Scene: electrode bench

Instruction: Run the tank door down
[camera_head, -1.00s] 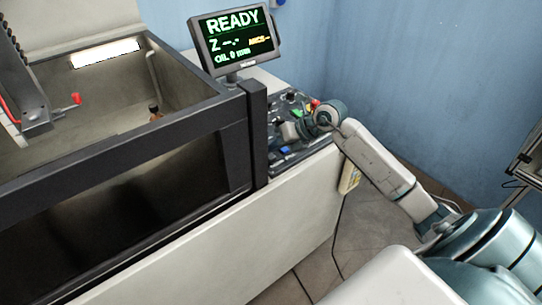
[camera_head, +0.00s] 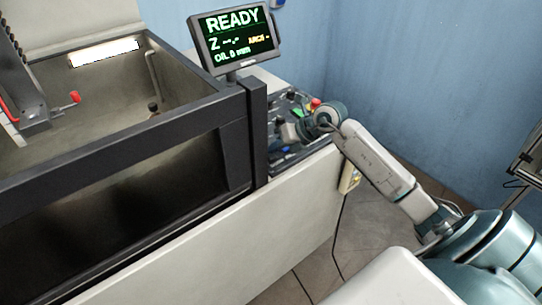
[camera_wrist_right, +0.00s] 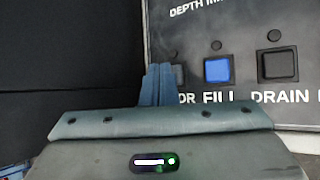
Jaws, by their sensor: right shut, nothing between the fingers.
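The tank door (camera_head: 120,150) is the dark barred panel along the front of the tank at the left of the head view, and the open tank shows behind its top edge. My right gripper (camera_head: 284,131) is over the control panel (camera_head: 295,98), right of the tank. In the right wrist view its shut, empty fingers (camera_wrist_right: 158,72) point at a dark button (camera_wrist_right: 180,74) above a partly hidden label ending in "OR". The fingers cover most of that button; contact cannot be told. My left gripper is not in view.
The screen (camera_head: 233,36) reads READY and OIL 0 mm. A blue FILL button (camera_wrist_right: 217,70) and a dark DRAIN button (camera_wrist_right: 277,66) sit right of my fingers. A small dark-topped item (camera_head: 153,107) is inside the tank.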

